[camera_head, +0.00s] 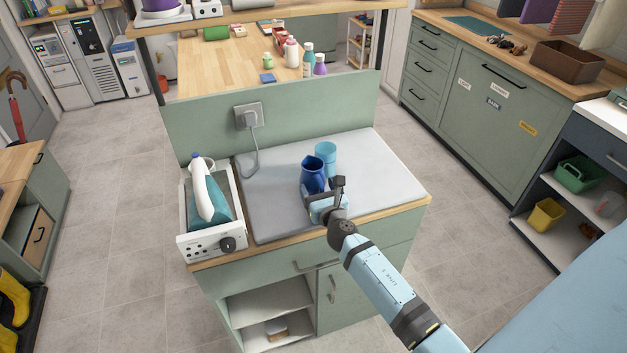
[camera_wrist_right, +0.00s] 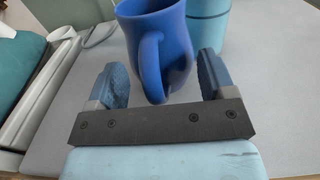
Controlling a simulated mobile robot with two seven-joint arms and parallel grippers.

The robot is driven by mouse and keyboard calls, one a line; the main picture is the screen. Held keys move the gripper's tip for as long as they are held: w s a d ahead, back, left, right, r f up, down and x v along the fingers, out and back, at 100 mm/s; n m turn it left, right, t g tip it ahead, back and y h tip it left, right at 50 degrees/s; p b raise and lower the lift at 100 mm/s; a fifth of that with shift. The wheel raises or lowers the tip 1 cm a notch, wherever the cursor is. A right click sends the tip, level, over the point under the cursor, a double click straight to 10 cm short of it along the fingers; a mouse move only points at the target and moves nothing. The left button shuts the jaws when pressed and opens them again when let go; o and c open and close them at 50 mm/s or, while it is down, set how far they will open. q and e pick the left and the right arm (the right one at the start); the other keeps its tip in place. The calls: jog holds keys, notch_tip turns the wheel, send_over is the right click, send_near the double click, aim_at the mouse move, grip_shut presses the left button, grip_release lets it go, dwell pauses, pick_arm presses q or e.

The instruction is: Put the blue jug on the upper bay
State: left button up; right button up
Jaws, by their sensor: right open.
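The blue jug (camera_head: 312,172) stands upright on the grey ironing-pad top of the green counter, left of a lighter blue cup. My right gripper (camera_head: 325,194) is at the near side of the jug. In the right wrist view my right gripper (camera_wrist_right: 163,85) is open, with the jug's handle (camera_wrist_right: 152,68) between its two fingers and the jug's body (camera_wrist_right: 165,35) just beyond. I cannot tell whether a finger touches the jug. The upper bay is probably the open shelf (camera_head: 265,299) in the counter's front, above a lower one. My left gripper is not in view.
The light blue cup (camera_head: 326,157) stands close behind the jug; it also shows in the right wrist view (camera_wrist_right: 208,22). The pad (camera_head: 390,175) is clear at right.

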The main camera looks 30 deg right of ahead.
jog(key=shift+c, duration=0.4)
grip_shut()
jog(key=shift+r+p, duration=0.5)
jog(key=shift+r, duration=0.15)
notch_tip(320, 180, up, 8)
jog(key=p, duration=0.3)
jog(key=shift+f+p, duration=0.25)
jog(key=shift+p, duration=0.15)
notch_tip(320, 180, up, 11)
jog(key=p, duration=0.2)
